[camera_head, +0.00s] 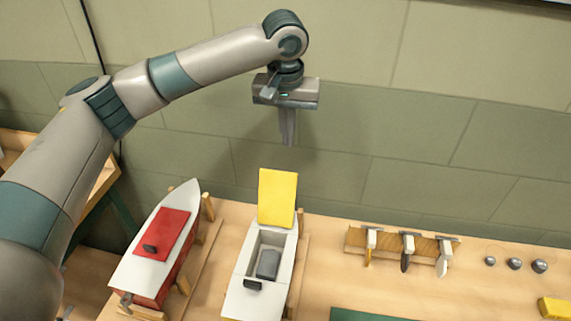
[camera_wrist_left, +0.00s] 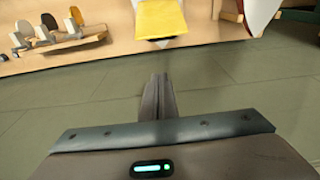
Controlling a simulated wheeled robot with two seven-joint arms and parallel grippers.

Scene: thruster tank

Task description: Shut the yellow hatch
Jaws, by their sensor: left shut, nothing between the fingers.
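The yellow hatch (camera_head: 277,197) stands raised at the far end of a white boat (camera_head: 246,300) on the bench. Below it an open compartment shows a dark grey block (camera_head: 268,263) inside. My left gripper (camera_head: 289,142) is shut and empty, pointing down, above and behind the hatch in the head view, apart from it. In the left wrist view the shut fingers (camera_wrist_left: 160,78) point toward the yellow hatch (camera_wrist_left: 160,18), with a gap between them. My right gripper is not in view.
A red and white boat (camera_head: 153,250) with a shut red hatch stands left of the white boat. A wooden rack (camera_head: 352,240) holds several tools on the right. Several grey balls (camera_head: 514,264), a yellow block (camera_head: 554,308) and a green mat (camera_head: 375,314) lie on the bench. A tiled wall is behind.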

